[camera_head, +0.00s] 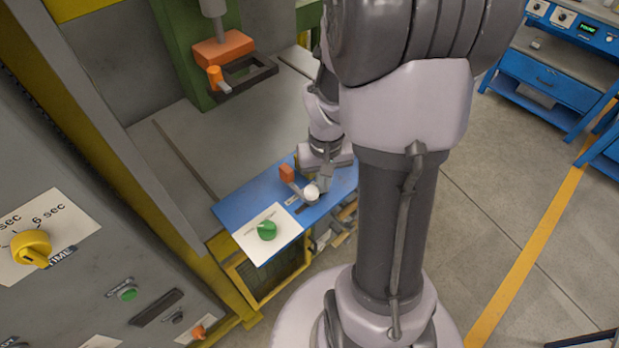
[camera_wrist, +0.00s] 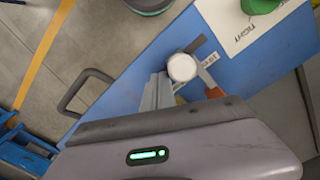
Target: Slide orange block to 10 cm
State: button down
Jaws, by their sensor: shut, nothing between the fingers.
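A small orange block (camera_head: 286,172) sits on the blue panel (camera_head: 238,203), at the end of a thin light bar beside a white round knob (camera_head: 312,192). In the wrist view, the orange block (camera_wrist: 215,92) shows only partly, cut off by my gripper's body. The white knob (camera_wrist: 182,67) and a small scale label (camera_wrist: 210,59) show there too; its marks are too small to read surely. My gripper (camera_head: 325,182) is shut and empty, pointing down at the panel close beside the knob. I cannot tell whether it touches the knob.
A green knob (camera_head: 266,230) on a white plate stands at the panel's front left. A press with a larger orange head (camera_head: 223,48) stands behind, over a grey table (camera_head: 190,130). A control cabinet with a yellow dial (camera_head: 31,246) is at left. Open floor lies to the right.

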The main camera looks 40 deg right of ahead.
jog(key=shift+s+a, duration=0.15)
jog(key=shift+a, duration=1.25)
dwell(0.5)
notch_tip(320, 180, up, 7)
jog(key=d+p, duration=0.1)
jog(key=p, duration=0.4)
jog(key=shift+p, duration=0.35)
jog(key=shift+d, duration=0.1)
jog(key=s+a+r+t+y+b, duration=0.1)
jog(key=s+a+r+t+b, duration=0.2)
jog(key=a+r, duration=0.3)
jog(key=s+a+r+t+y+b, duration=0.1)
jog(key=a+r, duration=0.5)
jog(key=a, duration=0.7)
jog(key=s+t+b, duration=0.1)
jog(key=s, duration=0.1)
jog(key=shift+s+r+n+t+b, duration=0.3)
jog(key=shift+r+t+b, duration=0.1)
jog(key=c, duration=2.2)
grip_release()
